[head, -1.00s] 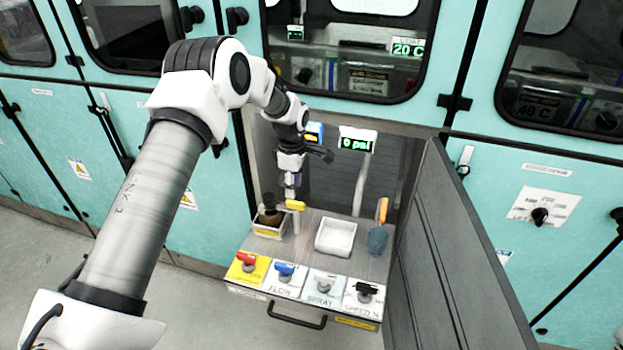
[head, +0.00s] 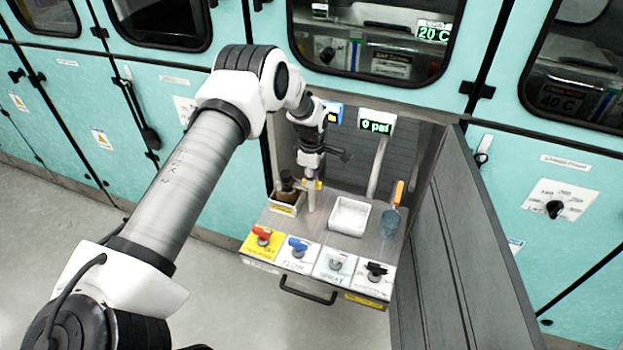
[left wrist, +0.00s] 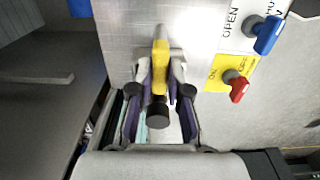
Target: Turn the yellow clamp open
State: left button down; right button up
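The yellow clamp (head: 318,184) sits on top of a pale upright post at the back left of the grey work shelf (head: 335,240). My left gripper (head: 312,182) points down at it from above. In the left wrist view the yellow clamp (left wrist: 160,62) lies between the two fingertips of my left gripper (left wrist: 161,78). The fingers stand on either side of it, close to its sides. They look open, though contact is hard to judge. A dark round knob (left wrist: 158,112) shows between the fingers. My right gripper is not in view.
A tray with a dark bottle (head: 286,182) stands left of the post. A white tray (head: 350,214) and a blue-grey cup (head: 390,223) stand right. Red (head: 262,233), blue (head: 297,244), grey and black valve handles line the front. An open door (head: 455,250) bounds the right side.

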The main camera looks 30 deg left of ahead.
pick_arm(q)
jog(key=shift+s+f, duration=0.1)
jog(key=shift+f, duration=0.2)
jog(key=shift+m, duration=0.3)
jog(key=shift+m+b, duration=0.5)
jog(key=shift+m, duration=0.4)
jog(key=m+b, duration=0.1)
jog(key=m, duration=0.5)
jog(key=shift+s+f+b, duration=0.1)
jog(key=shift+b, duration=0.2)
jog(key=m+b, duration=0.1)
jog(key=m, duration=0.3)
jog(key=shift+m, duration=0.4)
jog(key=m+b, duration=0.1)
jog(key=m, duration=0.3)
jog(key=shift+m, duration=0.3)
